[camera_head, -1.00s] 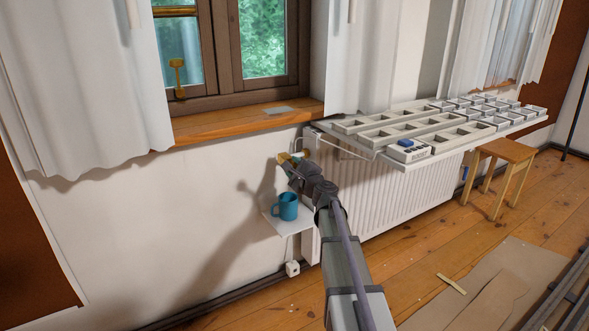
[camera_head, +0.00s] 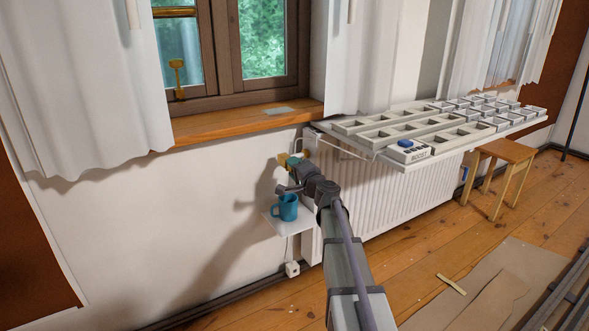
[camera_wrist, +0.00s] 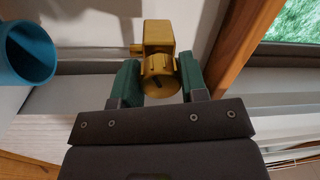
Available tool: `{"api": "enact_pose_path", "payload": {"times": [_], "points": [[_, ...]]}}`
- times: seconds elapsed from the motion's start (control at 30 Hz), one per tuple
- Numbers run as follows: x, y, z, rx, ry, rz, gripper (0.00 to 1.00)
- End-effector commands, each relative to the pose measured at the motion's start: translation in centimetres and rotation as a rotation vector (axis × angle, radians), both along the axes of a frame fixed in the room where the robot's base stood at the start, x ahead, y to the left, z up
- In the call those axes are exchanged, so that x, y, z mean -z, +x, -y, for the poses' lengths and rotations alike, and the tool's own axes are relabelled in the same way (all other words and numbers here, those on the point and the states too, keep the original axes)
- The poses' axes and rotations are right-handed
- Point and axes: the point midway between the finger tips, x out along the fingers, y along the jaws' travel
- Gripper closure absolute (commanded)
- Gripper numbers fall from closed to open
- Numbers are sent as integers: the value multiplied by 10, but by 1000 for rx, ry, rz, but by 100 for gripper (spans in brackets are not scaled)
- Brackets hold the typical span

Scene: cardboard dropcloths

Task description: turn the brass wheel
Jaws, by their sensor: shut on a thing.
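The brass wheel (camera_wrist: 160,82) is a ribbed round knob with a dark mark on its face. It sits on a squarer brass valve body (camera_wrist: 158,33) in the wrist view. My gripper (camera_wrist: 159,80) has green fingertips, one on each side of the wheel, and is shut on it. In the head view the brass shows as a small yellow patch (camera_head: 283,159) at the radiator's upper left, with my gripper (camera_head: 290,163) at it. My wrist hides most of the wheel there.
A blue mug (camera_head: 287,208) stands on a small white shelf (camera_head: 272,224) just below my wrist; it also shows in the wrist view (camera_wrist: 28,50). The white radiator (camera_head: 385,190) is to the right, under a shelf of trays (camera_head: 400,128). The wooden sill (camera_head: 230,122) is above.

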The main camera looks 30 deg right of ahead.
Motion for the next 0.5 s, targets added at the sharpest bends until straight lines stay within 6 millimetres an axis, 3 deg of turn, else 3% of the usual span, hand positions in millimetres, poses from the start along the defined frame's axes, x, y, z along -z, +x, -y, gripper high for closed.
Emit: {"api": "enact_pose_path", "payload": {"times": [0.5], "points": [[0, 0, 0, -1, -40, 4, 84]]}}
